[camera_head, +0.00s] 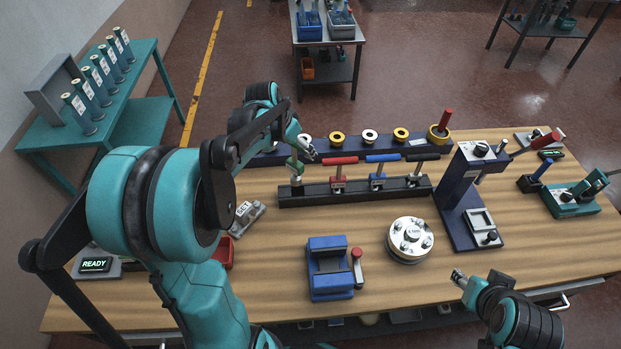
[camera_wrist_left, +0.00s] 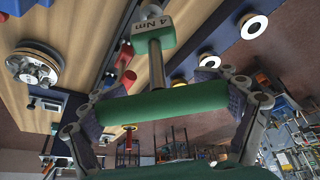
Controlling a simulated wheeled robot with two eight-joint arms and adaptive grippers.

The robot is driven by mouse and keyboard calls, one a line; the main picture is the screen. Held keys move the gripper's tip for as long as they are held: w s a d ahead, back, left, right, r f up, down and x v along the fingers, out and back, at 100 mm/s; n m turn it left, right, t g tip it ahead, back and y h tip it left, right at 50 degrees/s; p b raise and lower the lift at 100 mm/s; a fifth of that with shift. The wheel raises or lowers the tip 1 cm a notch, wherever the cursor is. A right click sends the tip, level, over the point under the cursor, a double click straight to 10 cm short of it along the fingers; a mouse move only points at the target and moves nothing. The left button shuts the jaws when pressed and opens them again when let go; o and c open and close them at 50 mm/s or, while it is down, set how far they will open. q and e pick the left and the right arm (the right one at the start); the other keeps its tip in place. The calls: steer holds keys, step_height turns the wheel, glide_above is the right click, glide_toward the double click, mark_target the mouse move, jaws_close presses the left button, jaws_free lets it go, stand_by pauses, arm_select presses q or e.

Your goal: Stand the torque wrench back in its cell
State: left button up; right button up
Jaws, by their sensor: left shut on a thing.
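My left gripper (camera_head: 303,152) is shut on the green handle (camera_wrist_left: 165,106) of a torque wrench. In the head view this wrench's pale and green head (camera_head: 295,168) is over the left end of the long black rack (camera_head: 310,197). I cannot tell whether it touches the rack. A red-handled (camera_head: 340,160), a blue-handled (camera_head: 382,158) and a black-handled wrench (camera_head: 423,156) stand in the rack. My right gripper (camera_head: 458,277) is near the table's front right, apart from them.
Behind the rack is a dark strip with several rings (camera_head: 369,136). A blue press stand (camera_head: 466,185) is close to the rack's right end. A blue block (camera_head: 329,268) and a round metal flange (camera_head: 410,240) sit in front. Bare wood lies between.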

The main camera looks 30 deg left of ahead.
mark_target(299, 168)
arm_select(q)
steer(key=shift+w+f, duration=0.15)
steer(key=shift+w, duration=0.15)
step_height(299, 168, down, 10)
steer(key=shift+r+b, duration=0.25)
steer(key=shift+b, duration=0.65)
steer(key=shift+f, duration=0.1)
steer(key=o, duration=1)
steer(key=shift+f, duration=0.1)
steer(key=o, duration=0.3)
